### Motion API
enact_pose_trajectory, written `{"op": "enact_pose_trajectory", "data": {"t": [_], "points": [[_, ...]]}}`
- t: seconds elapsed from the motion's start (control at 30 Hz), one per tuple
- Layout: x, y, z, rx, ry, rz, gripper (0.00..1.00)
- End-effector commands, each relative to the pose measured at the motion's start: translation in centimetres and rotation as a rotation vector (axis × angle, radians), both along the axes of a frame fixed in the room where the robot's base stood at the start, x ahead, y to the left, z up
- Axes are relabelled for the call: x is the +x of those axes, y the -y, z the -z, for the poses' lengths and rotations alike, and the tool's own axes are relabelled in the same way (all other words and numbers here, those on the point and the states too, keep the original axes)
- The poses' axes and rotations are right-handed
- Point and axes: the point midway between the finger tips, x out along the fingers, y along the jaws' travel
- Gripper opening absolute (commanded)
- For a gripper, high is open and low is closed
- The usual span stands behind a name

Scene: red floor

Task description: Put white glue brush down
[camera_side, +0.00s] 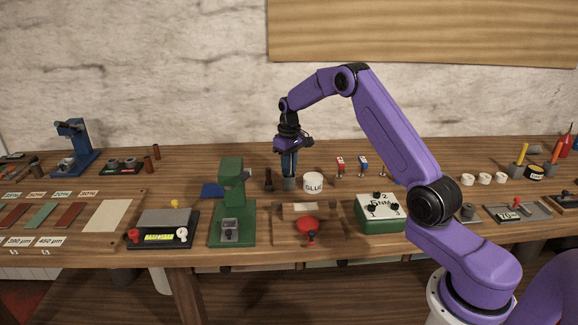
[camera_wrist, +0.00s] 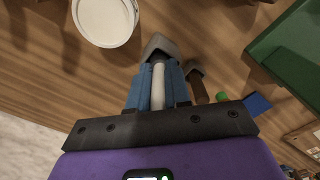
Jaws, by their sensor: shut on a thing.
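My gripper (camera_side: 289,174) points straight down over the back middle of the bench. Its blue fingers are shut on the white glue brush, whose white handle (camera_wrist: 158,86) shows between them in the wrist view. A grey holder (camera_side: 289,185) is directly below the fingertips; it also shows in the wrist view (camera_wrist: 158,45). The brush's lower end is hidden, so I cannot tell how far it sits in the holder. The white glue pot (camera_side: 313,183) stands just right of the holder, apart from my fingers; it also shows in the wrist view (camera_wrist: 105,20).
A dark holder with a brown handle (camera_side: 268,180) stands close left of the grey holder. A green press (camera_side: 230,205) is at front left, with a blue piece (camera_side: 212,190) behind it. A board with a red knob (camera_side: 308,224) lies in front. A green box (camera_side: 380,213) stands right.

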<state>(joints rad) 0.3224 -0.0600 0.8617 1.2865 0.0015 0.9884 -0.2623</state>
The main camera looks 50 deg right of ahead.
Motion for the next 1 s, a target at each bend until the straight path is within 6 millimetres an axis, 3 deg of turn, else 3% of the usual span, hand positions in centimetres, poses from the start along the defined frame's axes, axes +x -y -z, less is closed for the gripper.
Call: {"op": "enact_pose_trajectory", "data": {"t": [0.17, 0.2, 0.27, 0.67, 1.0], "points": [[0.0, 0.0, 0.3, 0.000, -0.001, 0.000, 0.00], [0.0, 0.0, 0.3, 0.000, 0.000, 0.000, 0.27], [0.0, 0.0, 0.3, 0.000, 0.000, 0.000, 0.43], [0.0, 0.0, -0.4, -0.001, 0.002, 0.000, 0.43], [0.1, 0.0, -6.5, -0.001, 0.005, -0.001, 0.43]]}}
